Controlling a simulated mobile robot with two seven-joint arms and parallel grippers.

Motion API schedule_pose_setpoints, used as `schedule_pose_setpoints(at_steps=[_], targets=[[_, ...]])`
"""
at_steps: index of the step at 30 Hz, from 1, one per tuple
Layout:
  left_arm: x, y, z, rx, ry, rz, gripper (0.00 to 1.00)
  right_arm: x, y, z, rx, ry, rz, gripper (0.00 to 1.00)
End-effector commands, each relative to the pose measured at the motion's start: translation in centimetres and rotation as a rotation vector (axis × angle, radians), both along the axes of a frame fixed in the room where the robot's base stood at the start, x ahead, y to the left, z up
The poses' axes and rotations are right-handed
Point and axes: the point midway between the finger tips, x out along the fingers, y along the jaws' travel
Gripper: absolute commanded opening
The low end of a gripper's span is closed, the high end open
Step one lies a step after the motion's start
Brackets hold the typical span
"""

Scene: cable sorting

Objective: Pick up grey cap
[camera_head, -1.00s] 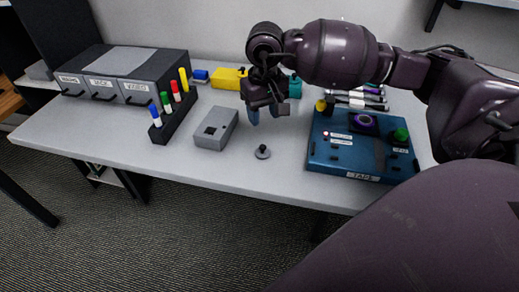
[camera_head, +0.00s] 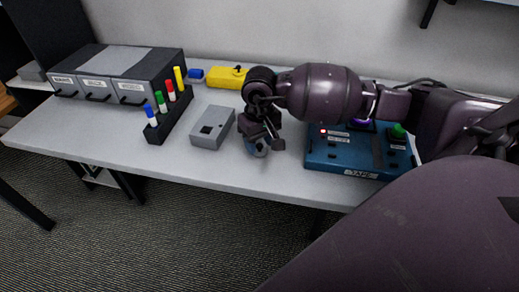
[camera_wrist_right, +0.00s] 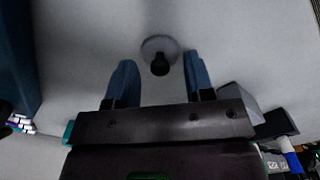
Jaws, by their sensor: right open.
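The grey cap (camera_wrist_right: 151,45) is a round disc with a dark knob on top. In the right wrist view it lies on the white table, a little beyond and between my right gripper's two blue fingertips (camera_wrist_right: 158,72). In the head view my right gripper (camera_head: 258,148) is low over the table and hides most or all of the cap. My left gripper does not show.
A grey box (camera_head: 213,127) with a dark opening stands left of the gripper. A blue tape device (camera_head: 350,160) is on the right. A black holder (camera_head: 172,120) with coloured markers and a drawer unit (camera_head: 120,65) are at the left. A yellow object (camera_head: 226,77) lies at the back.

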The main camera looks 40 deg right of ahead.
Motion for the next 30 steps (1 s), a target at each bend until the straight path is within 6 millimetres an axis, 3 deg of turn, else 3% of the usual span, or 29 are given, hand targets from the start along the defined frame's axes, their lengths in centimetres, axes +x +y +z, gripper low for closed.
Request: schedule_pose_setpoints(at_steps=[3, 11, 21, 30], targets=[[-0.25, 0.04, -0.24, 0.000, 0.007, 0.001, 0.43, -0.02, 0.02, -1.09, 0.001, 0.001, 0.000, 0.48], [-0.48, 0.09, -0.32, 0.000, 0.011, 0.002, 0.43, 0.03, 0.00, -1.25, 0.000, -0.001, 0.000, 0.48], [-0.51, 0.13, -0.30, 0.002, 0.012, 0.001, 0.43, 0.03, -0.01, -1.23, 0.000, -0.001, 0.000, 0.00], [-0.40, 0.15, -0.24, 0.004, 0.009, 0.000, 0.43, 0.03, -0.01, -1.21, 0.000, -0.001, 0.000, 0.00]])
